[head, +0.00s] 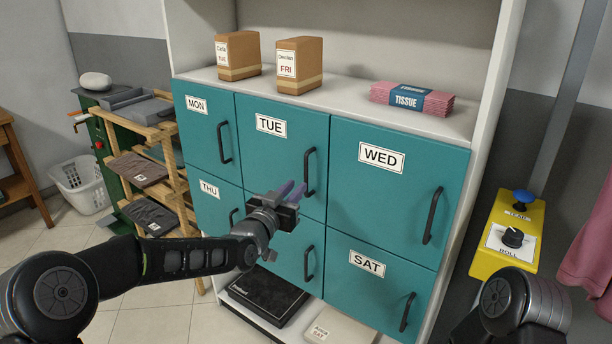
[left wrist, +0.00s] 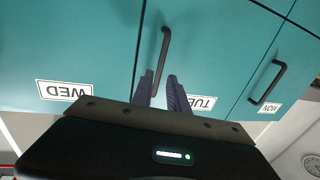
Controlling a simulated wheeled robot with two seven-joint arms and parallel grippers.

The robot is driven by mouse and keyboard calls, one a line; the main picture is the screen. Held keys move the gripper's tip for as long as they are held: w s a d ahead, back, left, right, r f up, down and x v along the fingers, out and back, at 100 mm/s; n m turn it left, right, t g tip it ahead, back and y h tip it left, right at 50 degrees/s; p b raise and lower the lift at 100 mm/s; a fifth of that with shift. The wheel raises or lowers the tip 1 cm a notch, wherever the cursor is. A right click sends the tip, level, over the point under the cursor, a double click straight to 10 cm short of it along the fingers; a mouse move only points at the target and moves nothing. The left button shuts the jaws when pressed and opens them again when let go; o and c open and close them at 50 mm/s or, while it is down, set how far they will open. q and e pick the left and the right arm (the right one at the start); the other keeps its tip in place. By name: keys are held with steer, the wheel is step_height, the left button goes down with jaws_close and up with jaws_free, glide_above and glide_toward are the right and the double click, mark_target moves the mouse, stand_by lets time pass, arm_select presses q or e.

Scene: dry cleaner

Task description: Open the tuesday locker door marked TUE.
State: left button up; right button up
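The teal TUE door (head: 262,165) is closed in the upper middle of the locker block, with a dark vertical bar handle (head: 309,172) near its right edge. My left gripper (head: 292,188) is in front of that door's lower part, its purple fingers pointing at the door just left of the handle's lower end. In the left wrist view, which is upside down, the left gripper (left wrist: 161,76) is open. The TUE handle (left wrist: 164,50) runs down between its two fingertips in the picture; I cannot tell whether they reach around it. My right gripper is out of view.
Closed MON (head: 206,135), WED (head: 385,200), THU (head: 208,215) and SAT (head: 375,290) doors surround it. Boxes and a tissue pack (head: 410,98) stand on the shelf above. A yellow control box (head: 490,255) is at right. A wooden rack (head: 160,150) stands left.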

mark_target(305, 177)
arm_select(q)
steer(key=p+x, duration=0.2)
steer(key=x, duration=0.5)
steer(key=shift+w+d, duration=0.1)
steer(key=shift+c, duration=0.3)
jaws_close()
stand_by(1.0)
